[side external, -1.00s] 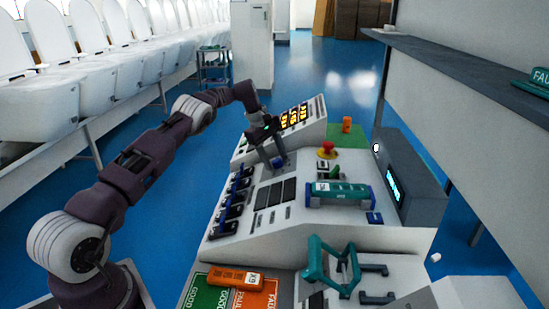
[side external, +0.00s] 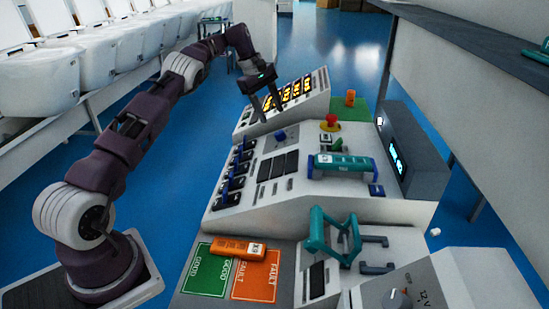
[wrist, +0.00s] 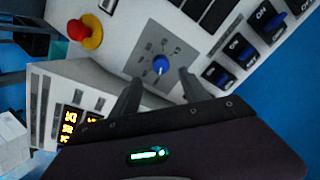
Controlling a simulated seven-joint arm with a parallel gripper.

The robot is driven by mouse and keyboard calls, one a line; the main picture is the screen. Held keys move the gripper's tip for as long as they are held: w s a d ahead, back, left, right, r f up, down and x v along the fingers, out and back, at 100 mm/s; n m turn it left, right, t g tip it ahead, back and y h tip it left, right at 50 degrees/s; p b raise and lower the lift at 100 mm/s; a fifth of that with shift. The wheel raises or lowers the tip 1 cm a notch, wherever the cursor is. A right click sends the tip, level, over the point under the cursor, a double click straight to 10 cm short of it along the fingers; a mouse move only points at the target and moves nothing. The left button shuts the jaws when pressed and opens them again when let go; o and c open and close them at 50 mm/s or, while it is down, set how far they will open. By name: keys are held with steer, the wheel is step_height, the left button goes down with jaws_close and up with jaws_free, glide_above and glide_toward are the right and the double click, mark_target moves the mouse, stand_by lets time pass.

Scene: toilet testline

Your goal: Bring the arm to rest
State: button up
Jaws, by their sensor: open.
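My gripper (side external: 267,106) is open and empty. It hangs above the back left of the sloped control console (side external: 222,213), beside the panel of lit yellow displays (side external: 296,91). In the wrist view my two fingers (wrist: 155,92) are spread apart, with a blue rotary knob (wrist: 160,66) on a grey plate showing between and beyond them. The knob also shows in the side view (side external: 280,135), apart from the fingers.
A red mushroom button (side external: 331,120) and a teal-handled device (side external: 341,162) are on the console. An orange device (side external: 237,248) lies across the green GOOD and orange FAULT areas. A teal clamp (side external: 333,235) stands in front. A dark display box (side external: 410,155) stands right.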

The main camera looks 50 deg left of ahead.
steer(key=s+d+r+m+t, duration=0.1)
steer(key=s+d+r+m, duration=0.15)
steer(key=d+r, duration=0.4)
steer(key=s+d+r+m, duration=0.1)
steer(key=s+d+r, duration=0.2)
steer(key=r, duration=0.6)
steer(key=s+d+r+m+y, duration=0.1)
steer(key=s+d+r+m, duration=0.35)
steer(key=s+d, duration=0.55)
steer(key=s+d+f+m, duration=0.2)
steer(key=s+d+m, duration=0.1)
steer(key=s, duration=0.5)
steer(key=s+d+f+m+t+y, duration=0.1)
steer(key=s+d+f+m, duration=0.2)
steer(key=s, duration=0.5)
steer(key=s+d+f+m, duration=0.3)
steer(key=s+m, duration=0.1)
steer(key=s, duration=0.5)
steer(key=shift+t+y, duration=0.3)
